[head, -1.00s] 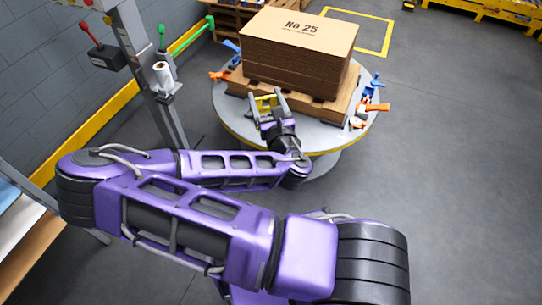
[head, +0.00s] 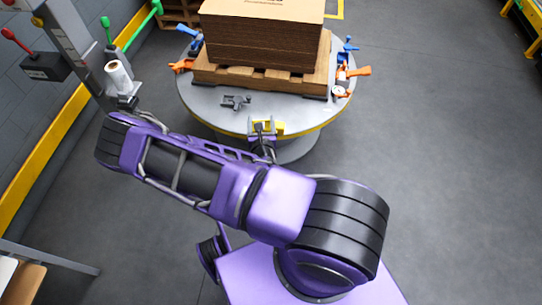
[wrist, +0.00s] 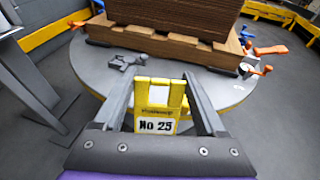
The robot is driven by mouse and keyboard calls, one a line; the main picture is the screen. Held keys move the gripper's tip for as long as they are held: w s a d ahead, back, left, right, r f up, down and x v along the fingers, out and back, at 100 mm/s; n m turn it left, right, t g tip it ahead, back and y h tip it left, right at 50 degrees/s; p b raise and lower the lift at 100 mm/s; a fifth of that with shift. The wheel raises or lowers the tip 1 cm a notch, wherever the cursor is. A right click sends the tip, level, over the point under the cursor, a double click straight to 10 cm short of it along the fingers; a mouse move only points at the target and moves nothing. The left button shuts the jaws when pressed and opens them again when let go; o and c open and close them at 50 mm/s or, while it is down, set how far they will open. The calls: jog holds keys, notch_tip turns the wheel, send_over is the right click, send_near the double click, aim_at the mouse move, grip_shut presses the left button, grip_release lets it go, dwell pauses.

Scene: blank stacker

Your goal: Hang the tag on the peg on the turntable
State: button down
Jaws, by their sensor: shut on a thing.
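The tag (wrist: 158,97) is yellow with a white "No 25" label, and its upper part has an opening. My gripper (wrist: 158,80) is shut on it, with one finger on each side. In the head view the tag (head: 269,127) shows as a small yellow piece at the near rim of the turntable (head: 205,98). A small grey fixture (head: 236,102) sits on the turntable in front of the pallet, left of and beyond my gripper. It also shows in the wrist view (wrist: 125,62); it looks like the peg's mount, but the peg's shape is too small to make out.
A cardboard stack (head: 262,45) stands on a wooden pallet (head: 260,80) on the turntable. Orange and blue clamps (head: 352,72) sit at both sides of the pallet. A grey post with a paper roll (head: 118,76) stands at the left. The floor at the right is clear.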

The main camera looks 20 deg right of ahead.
jog(key=s+d+f+m+g+h+b, duration=0.1)
jog(key=s+f, duration=0.1)
jog(key=f, duration=0.5)
jog(key=s+d+f+m+g+h+b, duration=0.1)
jog(key=s+f+m+g, duration=0.15)
jog(key=f, duration=0.45)
jog(key=shift+n+t, duration=0.35)
jog(key=shift+n, duration=0.1)
jog(key=shift+w+d+f, duration=0.1)
jog(key=shift+w+d, duration=0.6)
jog(key=shift+w, duration=0.35)
jog(key=shift+w+d+f, duration=0.1)
jog(key=shift+w+d, duration=0.55)
jog(key=shift+w, duration=0.45)
jog(key=shift+w+d+f, duration=0.1)
jog(key=shift+w+d, duration=0.6)
jog(key=shift+w, duration=0.35)
jog(key=shift+w+d+f, duration=0.25)
jog(key=shift+w, duration=0.25)
jog(key=shift+w+d+r, duration=0.1)
jog(key=shift+w+d, duration=0.05)
jog(key=shift+w, duration=0.05)
grip_release()
jog(key=p+v, duration=0.2)
jog(key=v, duration=1.6)
jog(key=shift+f, duration=0.2)
